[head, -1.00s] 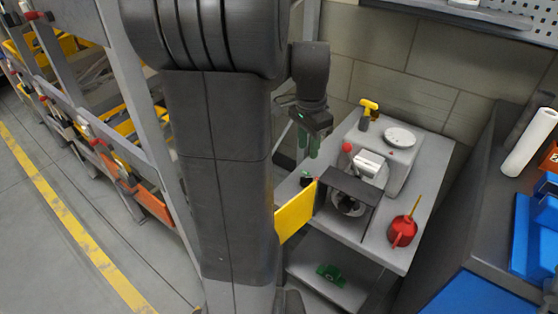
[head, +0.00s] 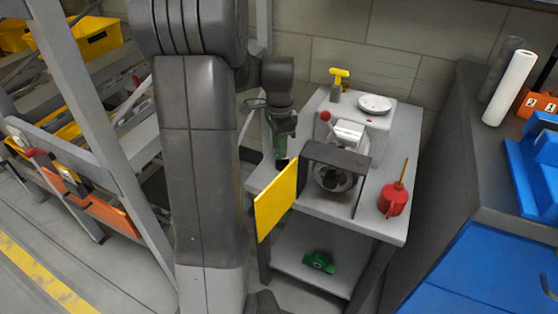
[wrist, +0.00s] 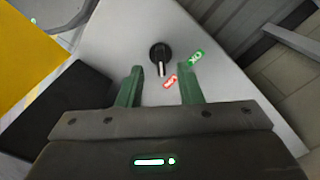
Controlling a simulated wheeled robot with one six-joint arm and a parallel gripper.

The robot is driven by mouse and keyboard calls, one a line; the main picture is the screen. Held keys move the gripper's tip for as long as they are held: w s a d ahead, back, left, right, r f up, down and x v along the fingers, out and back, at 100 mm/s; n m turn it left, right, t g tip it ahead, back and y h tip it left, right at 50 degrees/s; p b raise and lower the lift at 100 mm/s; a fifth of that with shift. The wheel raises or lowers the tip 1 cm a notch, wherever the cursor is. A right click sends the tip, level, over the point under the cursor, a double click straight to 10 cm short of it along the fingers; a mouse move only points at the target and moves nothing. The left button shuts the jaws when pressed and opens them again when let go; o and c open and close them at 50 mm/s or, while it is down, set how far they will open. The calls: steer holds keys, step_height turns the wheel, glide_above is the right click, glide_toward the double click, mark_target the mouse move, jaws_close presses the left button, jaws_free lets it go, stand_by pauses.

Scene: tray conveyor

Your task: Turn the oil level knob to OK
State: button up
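The oil level knob (wrist: 160,54) is round and black with a white pointer line, on a light grey surface in the wrist view. The pointer faces the bottom of the picture, close to a small red label (wrist: 170,81). The green OK label (wrist: 195,58) lies right of the knob. My gripper (wrist: 160,76) is open, with its two green fingers apart and nothing between them. The knob shows just beyond the fingertips, in line with the gap. In the head view my gripper (head: 279,148) hangs over the left end of the grey bench (head: 389,232), largely hiding the knob.
A yellow panel (head: 276,199) stands close beside my gripper, attached to the dark machine frame (head: 337,156). A red-ball lever (head: 326,116), a red oil can (head: 392,201) and a yellow-handled tool (head: 339,76) are to the right. A green part (head: 319,262) lies on the lower shelf.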

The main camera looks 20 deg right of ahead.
mark_target(279, 160)
steer(key=shift+f+b, duration=0.4)
steer(key=shift+f, duration=1.8)
steer(key=shift+c, duration=0.2)
jaws_close()
